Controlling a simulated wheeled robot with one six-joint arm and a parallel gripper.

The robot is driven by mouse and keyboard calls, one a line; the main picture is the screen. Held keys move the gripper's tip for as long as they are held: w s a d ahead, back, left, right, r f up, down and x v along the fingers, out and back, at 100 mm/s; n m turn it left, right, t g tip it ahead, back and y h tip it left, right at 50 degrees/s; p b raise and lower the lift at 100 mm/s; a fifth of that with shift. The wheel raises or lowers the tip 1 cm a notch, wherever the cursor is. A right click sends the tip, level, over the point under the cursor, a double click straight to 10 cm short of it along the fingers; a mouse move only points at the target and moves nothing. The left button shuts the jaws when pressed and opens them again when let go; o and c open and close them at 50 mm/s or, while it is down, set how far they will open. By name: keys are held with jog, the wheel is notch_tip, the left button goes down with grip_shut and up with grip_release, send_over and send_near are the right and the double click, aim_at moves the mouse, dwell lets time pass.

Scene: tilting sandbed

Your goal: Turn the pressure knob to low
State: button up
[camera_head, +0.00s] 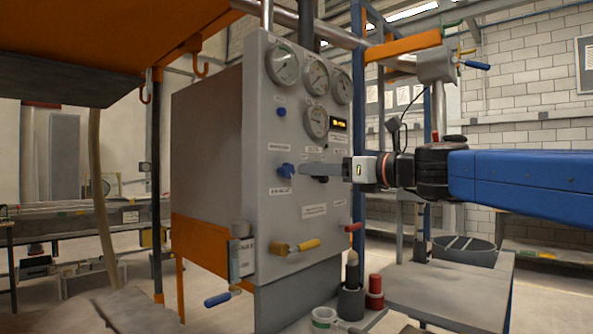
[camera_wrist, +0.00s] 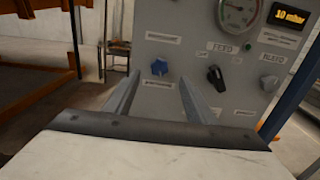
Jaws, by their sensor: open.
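A grey control panel (camera_head: 270,220) faces my arm. A blue star-shaped knob (camera_head: 286,170) and a black pointer knob (camera_head: 323,179) sit side by side on it. In the wrist view the blue knob (camera_wrist: 159,66) appears just beyond and between the fingertips, and the black knob (camera_wrist: 214,77) is to the right, tilted. The labels are too blurred to tell which is the pressure knob. My gripper (camera_head: 303,168) reaches in from the right, in front of the panel; it also shows in the wrist view (camera_wrist: 160,82), open and empty. I cannot tell whether it touches the blue knob.
Several round gauges (camera_head: 317,77) and a lit display (camera_wrist: 289,16) reading 10 mbar are above the knobs. A yellow-handled valve (camera_head: 296,246) and a red handle (camera_head: 354,228) are below. Orange beams (camera_head: 130,25) hang at upper left. Space right of the panel holds my arm.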

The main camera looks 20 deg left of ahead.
aim_at(290, 169)
jog(key=x, duration=0.8)
jog(key=shift+c, duration=0.3)
jog(key=c, duration=1)
